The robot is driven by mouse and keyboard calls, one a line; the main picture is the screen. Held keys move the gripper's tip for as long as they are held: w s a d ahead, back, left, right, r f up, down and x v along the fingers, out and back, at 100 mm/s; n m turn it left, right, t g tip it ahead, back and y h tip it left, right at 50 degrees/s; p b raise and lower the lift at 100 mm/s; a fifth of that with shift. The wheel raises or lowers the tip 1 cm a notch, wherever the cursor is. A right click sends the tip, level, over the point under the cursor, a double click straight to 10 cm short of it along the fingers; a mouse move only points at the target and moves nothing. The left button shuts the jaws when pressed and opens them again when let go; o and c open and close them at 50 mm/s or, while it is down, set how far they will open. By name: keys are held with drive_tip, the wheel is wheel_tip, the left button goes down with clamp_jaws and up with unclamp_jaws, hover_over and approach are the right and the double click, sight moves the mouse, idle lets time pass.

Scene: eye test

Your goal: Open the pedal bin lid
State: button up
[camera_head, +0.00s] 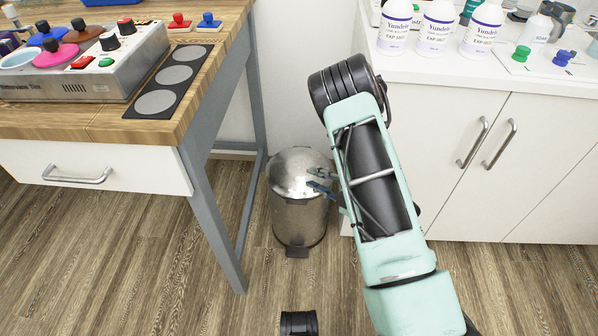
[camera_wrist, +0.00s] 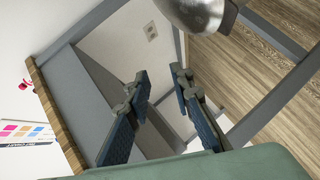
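The pedal bin (camera_head: 298,218) is a round steel bin standing upright on the floor between the wooden table and the white cabinet. Its domed lid (camera_head: 292,172) looks shut. The dark pedal (camera_head: 297,252) sticks out at its front base. My gripper (camera_head: 313,179) is open and empty, its fingertips overlapping the lid's right side in the head view. In the wrist view my gripper (camera_wrist: 160,74) has two blue fingers spread apart. Part of the rounded metal bin (camera_wrist: 200,12) shows at the top edge there, apart from the fingers.
A wooden table (camera_head: 95,122) with a grey leg (camera_head: 212,200) stands left of the bin. A white cabinet (camera_head: 440,150) with bottles on top stands to the right. A short black cylinder (camera_head: 298,323) is at the bottom edge.

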drive_tip(key=shift+v, duration=2.3)
drive_tip(key=shift+c, duration=0.6)
